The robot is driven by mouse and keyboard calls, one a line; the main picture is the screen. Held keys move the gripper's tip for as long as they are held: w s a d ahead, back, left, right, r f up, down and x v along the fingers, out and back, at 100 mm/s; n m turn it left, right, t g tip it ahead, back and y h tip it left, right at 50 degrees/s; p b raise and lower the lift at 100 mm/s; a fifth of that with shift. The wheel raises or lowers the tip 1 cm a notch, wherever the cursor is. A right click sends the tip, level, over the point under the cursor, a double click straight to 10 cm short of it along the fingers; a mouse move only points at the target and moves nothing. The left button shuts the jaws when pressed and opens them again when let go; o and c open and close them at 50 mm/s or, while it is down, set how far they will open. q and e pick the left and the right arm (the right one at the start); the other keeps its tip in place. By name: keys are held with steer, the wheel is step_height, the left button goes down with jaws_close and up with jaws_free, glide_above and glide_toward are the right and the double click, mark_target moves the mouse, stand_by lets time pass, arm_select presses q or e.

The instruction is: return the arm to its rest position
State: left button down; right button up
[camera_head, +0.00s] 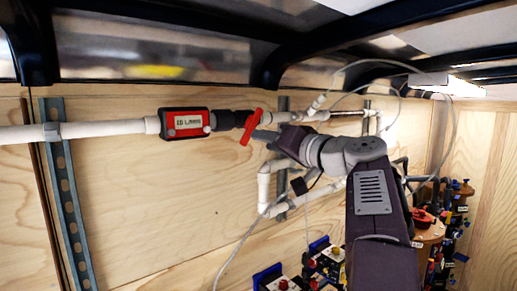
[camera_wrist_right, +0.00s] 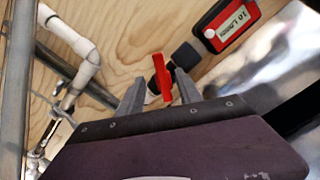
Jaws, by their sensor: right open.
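My right arm comes in from the lower right in the head view. Its gripper (camera_head: 262,134) is at the red valve handle (camera_head: 252,126) on the white pipe line. In the right wrist view, the two grey fingers of the open gripper (camera_wrist_right: 160,78) stand apart, with the red handle (camera_wrist_right: 161,70) showing between them. I cannot tell whether either finger touches the handle. The gripper body hides part of the piping behind it. My left gripper is not in view.
A red flow meter (camera_head: 185,123) sits on the white pipe (camera_head: 100,128) left of the handle. More white pipes (camera_head: 264,190) and a thin hose run close to my arm. Blue-based fittings (camera_head: 325,258) stand below. The plywood wall (camera_head: 140,210) at lower left is bare.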

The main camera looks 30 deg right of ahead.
steer(key=shift+w, duration=0.1)
stand_by(0.4)
steer(key=w+a+f+n+g+y+b, duration=0.25)
steer(key=w+a+f+y, duration=0.2)
steer(key=a+f, duration=0.55)
steer(key=a+f+g+b, duration=0.1)
steer(key=a+f+g, duration=0.1)
steer(key=a+f, duration=0.35)
steer(key=w+a+f+g+y+b, duration=0.1)
steer(key=a+f+g, duration=0.1)
steer(key=f, duration=0.6)
steer(key=a+f+g+b, duration=0.1)
steer(key=a+f+g, duration=0.15)
steer(key=f, duration=0.45)
steer(key=s+a+f+n+g+h+b, duration=0.1)
steer(key=s+a+f+g, duration=0.15)
steer(key=f, duration=0.45)
steer(key=s+a+f+g, duration=0.1)
steer(key=s+f, duration=0.3)
steer(key=f, duration=0.3)
steer(key=s+a+f+n+g+h+b, duration=0.1)
steer(key=s+f, duration=0.2)
steer(key=f, duration=0.4)
steer(key=s+d+f+n+g+h, duration=0.1)
steer(key=s+d+f+g+h, duration=0.2)
steer(key=s+f, duration=0.9)
steer(key=d+h, duration=0.1)
steer(key=d, duration=0.2)
steer(key=shift+s+d+f, duration=0.2)
steer(key=shift+s+f, duration=0.2)
